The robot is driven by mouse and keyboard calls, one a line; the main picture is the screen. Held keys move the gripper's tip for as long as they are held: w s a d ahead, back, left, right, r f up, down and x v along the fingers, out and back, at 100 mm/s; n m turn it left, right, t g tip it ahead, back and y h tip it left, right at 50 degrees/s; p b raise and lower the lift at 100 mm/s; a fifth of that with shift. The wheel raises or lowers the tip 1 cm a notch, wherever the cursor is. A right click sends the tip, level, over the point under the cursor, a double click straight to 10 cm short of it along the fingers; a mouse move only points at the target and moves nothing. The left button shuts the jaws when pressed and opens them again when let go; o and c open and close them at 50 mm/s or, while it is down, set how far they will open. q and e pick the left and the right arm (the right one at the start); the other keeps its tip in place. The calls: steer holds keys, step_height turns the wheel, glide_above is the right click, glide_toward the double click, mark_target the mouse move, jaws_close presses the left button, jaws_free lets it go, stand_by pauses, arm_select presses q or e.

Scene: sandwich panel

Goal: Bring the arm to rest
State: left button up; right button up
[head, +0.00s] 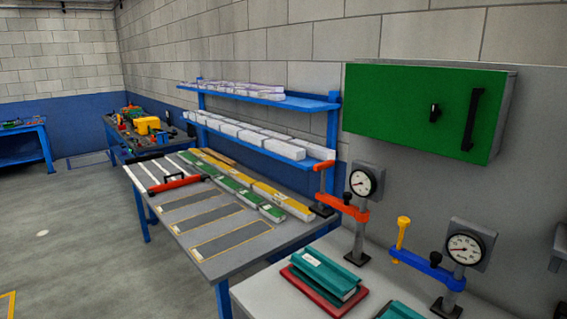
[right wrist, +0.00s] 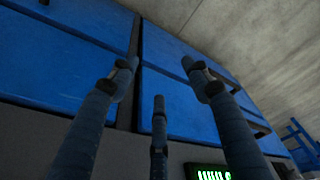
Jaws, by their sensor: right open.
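My right gripper (right wrist: 160,72) shows in the right wrist view. Its dark blue-grey fingers are spread apart, with a shorter one between them in the picture, and nothing is held. Behind the fingers are large blue panels (right wrist: 175,45) with dark gaps between them; how far away they are I cannot tell. Neither gripper and neither arm shows in the head view.
In the head view a grey worktable (head: 215,268) carries green and yellow bars, and a blue shelf (head: 320,168) stands behind it. A red clamp (head: 340,205) and a blue clamp (head: 425,266) with gauges stand near a green cabinet (head: 410,105). Open floor lies left.

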steer(key=s+d+f+b, duration=0.1)
steer(key=s+f+b, duration=0.1)
steer(key=s+f, duration=0.7)
steer(key=s+d+f+g+b, duration=0.1)
steer(key=s+d+f+b, duration=0.1)
steer(key=s+f, duration=0.8)
step_height(320, 180, down, 9)
steer(key=shift+s+d+r+g+b, duration=0.2)
steer(key=shift+g+b, duration=0.1)
steer(key=shift+b, duration=0.3)
